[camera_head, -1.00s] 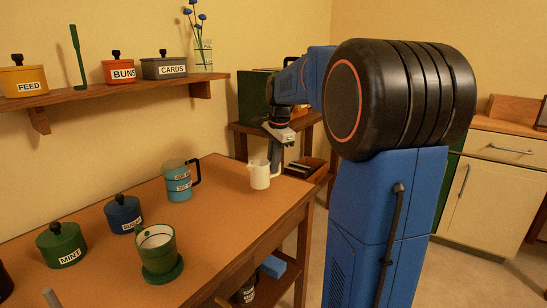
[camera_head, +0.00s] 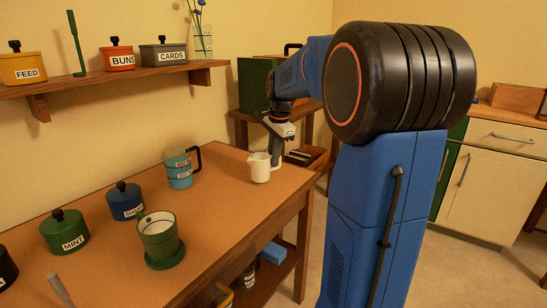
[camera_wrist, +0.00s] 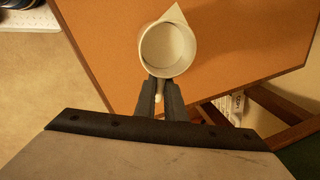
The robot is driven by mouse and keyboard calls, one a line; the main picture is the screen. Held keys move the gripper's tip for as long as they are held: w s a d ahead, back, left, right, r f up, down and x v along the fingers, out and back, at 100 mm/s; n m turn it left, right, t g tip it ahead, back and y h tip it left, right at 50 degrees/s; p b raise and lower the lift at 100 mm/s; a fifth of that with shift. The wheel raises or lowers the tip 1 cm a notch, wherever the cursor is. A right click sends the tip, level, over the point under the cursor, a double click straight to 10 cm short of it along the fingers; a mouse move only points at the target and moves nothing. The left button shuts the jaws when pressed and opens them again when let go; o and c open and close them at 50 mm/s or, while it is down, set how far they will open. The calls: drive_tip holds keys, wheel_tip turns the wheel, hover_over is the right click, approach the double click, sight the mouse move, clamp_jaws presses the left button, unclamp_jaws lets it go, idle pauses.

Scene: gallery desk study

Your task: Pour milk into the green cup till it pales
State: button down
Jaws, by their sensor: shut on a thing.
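A white jug (camera_head: 260,169) is near the right end of the desk; it looks upright and at desk height, though I cannot tell whether it touches. The wrist view looks down into its round mouth (camera_wrist: 168,48), with the pointed spout at the top; the inside is pale. My gripper (camera_wrist: 159,92) is shut on the jug's handle, on the side opposite the spout. The gripper also shows in the head view (camera_head: 276,152). The green cup (camera_head: 160,241) stands upright on a green saucer (camera_head: 166,260) at the front, apart from the jug. A pale surface or lining shows inside it.
A blue mug (camera_head: 180,176) stands between the jug and the lidded blue pot (camera_head: 125,202). A green MINT pot (camera_head: 65,234) is at left. A grey rod-like thing (camera_head: 60,290) rises at the front edge. Bare desk (camera_head: 222,205) lies between jug and green cup.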

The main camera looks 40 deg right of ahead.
drive_tip(key=shift+f, duration=0.5)
drive_tip(key=c, duration=1.8)
unclamp_jaws()
drive_tip(key=shift+o, duration=0.2)
drive_tip(key=shift+r, duration=0.1)
drive_tip(key=shift+r, duration=3.9)
